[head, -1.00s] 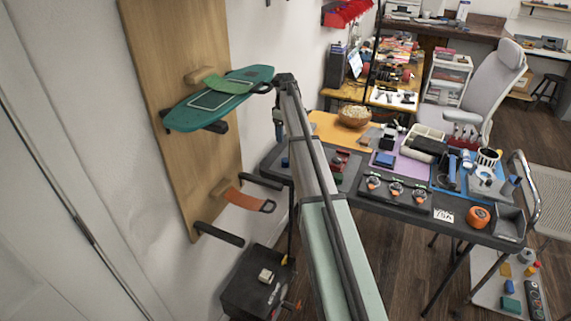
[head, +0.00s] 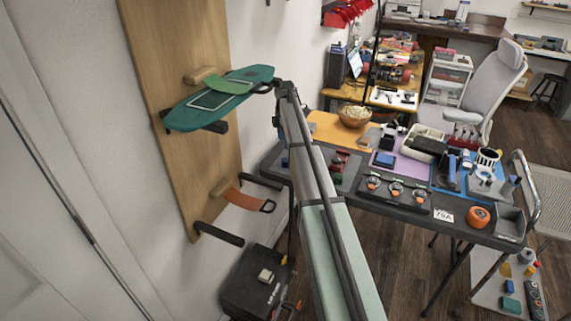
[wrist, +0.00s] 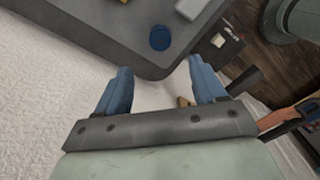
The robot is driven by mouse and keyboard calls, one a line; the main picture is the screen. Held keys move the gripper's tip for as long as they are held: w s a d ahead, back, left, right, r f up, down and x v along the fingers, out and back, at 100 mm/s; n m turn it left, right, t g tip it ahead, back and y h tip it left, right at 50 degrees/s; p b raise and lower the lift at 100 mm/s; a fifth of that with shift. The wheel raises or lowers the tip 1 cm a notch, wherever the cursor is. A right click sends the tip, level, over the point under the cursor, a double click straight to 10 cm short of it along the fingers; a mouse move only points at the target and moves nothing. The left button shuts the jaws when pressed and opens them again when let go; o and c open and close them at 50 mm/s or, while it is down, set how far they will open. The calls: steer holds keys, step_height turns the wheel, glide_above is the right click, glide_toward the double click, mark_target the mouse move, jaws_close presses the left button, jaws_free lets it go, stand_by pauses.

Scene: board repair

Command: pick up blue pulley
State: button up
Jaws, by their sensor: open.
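In the wrist view, a round blue piece (wrist: 160,38), which looks like the blue pulley, lies on the dark grey table top near its rounded corner. In the head view a small blue spot (head: 285,162) shows at the table's left end, partly beside my arm. My gripper (wrist: 160,75) has two blue fingers spread wide apart with nothing between them. The blue piece is beyond the fingertips, roughly centred between them and not touching. My gripper cannot be made out clearly in the head view, where my arm runs in front.
The dark table (head: 445,228) holds a tray of orange-marked parts, an orange roll (head: 479,216) and boxes. A black case (head: 252,282) stands below. A pale wall is close under the fingers.

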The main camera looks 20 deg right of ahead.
mark_target(285, 160)
steer(key=f, duration=1)
steer(key=shift+d+f, duration=0.2)
steer(key=shift+f, duration=0.2)
steer(key=c, duration=1.2)
steer(key=shift+o, duration=0.2)
steer(key=shift+r, duration=0.1)
